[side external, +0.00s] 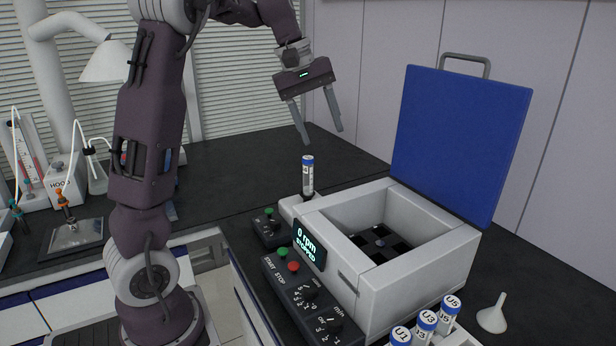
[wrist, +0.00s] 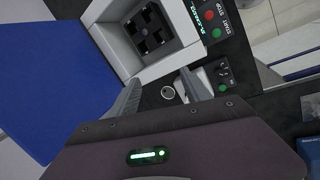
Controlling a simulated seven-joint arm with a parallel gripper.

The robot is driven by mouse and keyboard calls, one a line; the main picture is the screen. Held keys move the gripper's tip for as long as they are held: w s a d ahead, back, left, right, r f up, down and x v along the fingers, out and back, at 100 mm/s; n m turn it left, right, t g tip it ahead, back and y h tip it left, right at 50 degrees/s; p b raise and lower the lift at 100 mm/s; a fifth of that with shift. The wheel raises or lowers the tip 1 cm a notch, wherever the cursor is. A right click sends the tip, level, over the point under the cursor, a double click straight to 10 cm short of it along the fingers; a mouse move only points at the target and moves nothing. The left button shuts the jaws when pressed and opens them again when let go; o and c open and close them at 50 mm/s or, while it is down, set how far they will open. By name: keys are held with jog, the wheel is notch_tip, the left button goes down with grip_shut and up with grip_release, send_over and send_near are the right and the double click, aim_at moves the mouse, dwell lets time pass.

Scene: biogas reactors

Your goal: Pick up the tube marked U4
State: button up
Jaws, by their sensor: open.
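A tube with a blue cap and a white label (side external: 308,176) stands upright beside the left corner of the white centrifuge; its marking is too small to read. My gripper (side external: 322,135) is open and empty, above this tube and slightly to its right in the side view. Tubes marked U1 (side external: 400,337), U3 (side external: 427,322) and U5 (side external: 451,306) stand at the front right. No readable U4 mark shows.
The centrifuge (side external: 460,255) has its blue lid (side external: 460,140) raised, and its display (side external: 308,244) reads 0 rpm, stopped. A control panel (side external: 305,300) lies in front, and a small switch box (side external: 270,228) sits left of the tube. A white funnel (side external: 493,316) stands at right.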

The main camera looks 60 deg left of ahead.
jog(key=w+a+f+n, duration=0.3)
jog(key=w+a+f, duration=0.1)
jog(key=a, duration=0.3)
jog(key=n+g+y, duration=0.2)
jog(key=g, duration=0.1)
send_over(308, 176)
notch_tip(308, 176, down, 6)
jog(key=f, duration=0.1)
jog(key=w+f, duration=0.1)
jog(key=f, duration=0.1)
jog(key=shift+w+a+f, duration=0.2)
jog(key=shift+w+a, duration=0.05)
jog(key=shift+a, duration=0.15)
jog(key=f, duration=0.7)
jog(key=shift+s+a+f, duration=0.2)
jog(key=shift+s+a, duration=0.05)
jog(key=shift+s, duration=0.15)
grip_shut()
